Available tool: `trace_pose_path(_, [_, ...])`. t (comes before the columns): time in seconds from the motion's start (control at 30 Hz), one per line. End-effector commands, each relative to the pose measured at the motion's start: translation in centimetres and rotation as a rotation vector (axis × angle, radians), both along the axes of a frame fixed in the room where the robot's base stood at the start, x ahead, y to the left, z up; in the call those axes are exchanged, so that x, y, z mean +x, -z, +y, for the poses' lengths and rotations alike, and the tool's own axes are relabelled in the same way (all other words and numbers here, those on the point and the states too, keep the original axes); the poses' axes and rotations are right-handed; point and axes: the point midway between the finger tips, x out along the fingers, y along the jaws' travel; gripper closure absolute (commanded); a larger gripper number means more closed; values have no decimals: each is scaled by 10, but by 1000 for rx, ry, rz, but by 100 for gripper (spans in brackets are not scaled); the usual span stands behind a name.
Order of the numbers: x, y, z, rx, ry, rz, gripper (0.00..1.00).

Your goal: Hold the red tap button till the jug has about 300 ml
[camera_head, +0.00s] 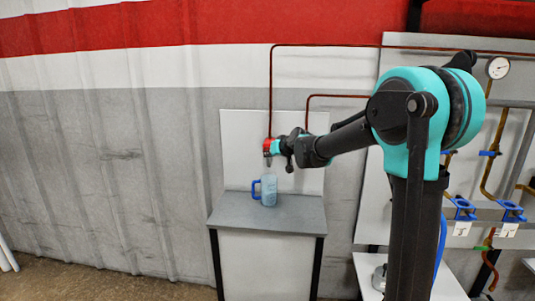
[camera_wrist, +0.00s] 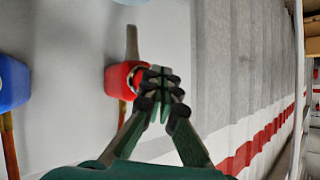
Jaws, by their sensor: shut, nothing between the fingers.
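The red tap (camera_head: 267,147) is on the white back panel above a small grey-topped table. It also shows in the wrist view (camera_wrist: 118,80), with its spout pointing up in that picture. My gripper (camera_head: 279,147) is shut and empty. The jug (camera_head: 269,190), pale blue and see-through with a blue handle at left, stands upright on the table below the tap. Its water level is too small to read.
A blue tap (camera_wrist: 12,83) sits beside the red one in the wrist view. The grey table (camera_head: 285,212) has bare room around the jug. At right stands a panel with a gauge (camera_head: 498,67), pipes and blue valves (camera_head: 462,208).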

Motion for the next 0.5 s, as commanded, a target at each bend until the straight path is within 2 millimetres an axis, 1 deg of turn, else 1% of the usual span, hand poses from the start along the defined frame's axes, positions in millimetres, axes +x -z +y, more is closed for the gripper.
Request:
trace_pose_path(0.33, [-1,0,0,1,0,1,100])
trace_pose_path(0.5, [-10,0,1,1,0,1,100])
